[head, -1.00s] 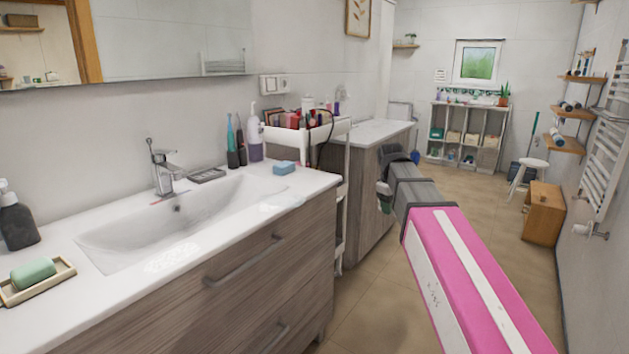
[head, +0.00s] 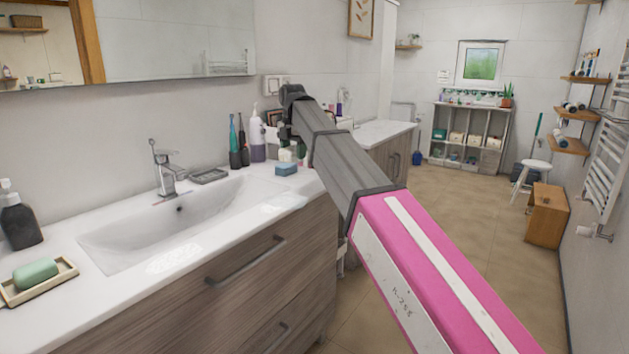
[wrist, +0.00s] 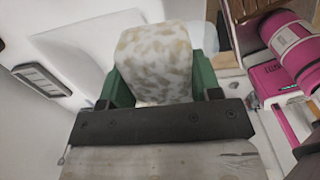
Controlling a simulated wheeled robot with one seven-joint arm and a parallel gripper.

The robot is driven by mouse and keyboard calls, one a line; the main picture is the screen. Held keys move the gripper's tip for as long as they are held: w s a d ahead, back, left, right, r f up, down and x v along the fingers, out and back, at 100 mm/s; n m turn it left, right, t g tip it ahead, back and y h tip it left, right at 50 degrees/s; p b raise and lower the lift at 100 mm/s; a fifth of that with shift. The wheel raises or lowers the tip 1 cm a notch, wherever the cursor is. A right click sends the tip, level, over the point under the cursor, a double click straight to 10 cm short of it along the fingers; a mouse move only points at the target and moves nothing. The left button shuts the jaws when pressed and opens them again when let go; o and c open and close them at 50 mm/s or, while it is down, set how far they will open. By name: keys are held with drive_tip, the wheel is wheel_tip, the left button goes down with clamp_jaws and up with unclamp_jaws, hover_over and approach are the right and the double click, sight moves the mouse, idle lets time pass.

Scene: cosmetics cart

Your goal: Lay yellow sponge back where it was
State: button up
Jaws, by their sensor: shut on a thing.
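My gripper (wrist: 158,90) is shut on a pale block with yellowish-tan mottling, which I take to be the yellow sponge (wrist: 155,55). The block sits between the two green fingers in the wrist view. In the head view my gripper (head: 291,152) is small and partly hidden by my arm, over the far right end of the sink counter (head: 318,186). The sponge shows there only as a pale patch (head: 286,156). I cannot tell from these views how high it is above the counter.
A blue sponge (head: 286,169) lies on the counter just in front of my gripper. A pump bottle (head: 257,138) and toothbrushes (head: 238,150) stand to the left. A dark soap tray (head: 209,176) lies behind the basin (head: 170,225).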

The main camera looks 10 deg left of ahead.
hover_over(315, 180)
drive_tip(key=f, duration=0.7)
drive_tip(key=shift+s+a, duration=0.1)
drive_tip(key=shift+s, duration=0.25)
drive_tip(key=f, duration=0.4)
drive_tip(key=shift+w+d, duration=0.15)
drive_tip(key=shift+d, duration=0.05)
drive_tip(key=o, duration=0.8)
drive_tip(key=shift+r, duration=0.1)
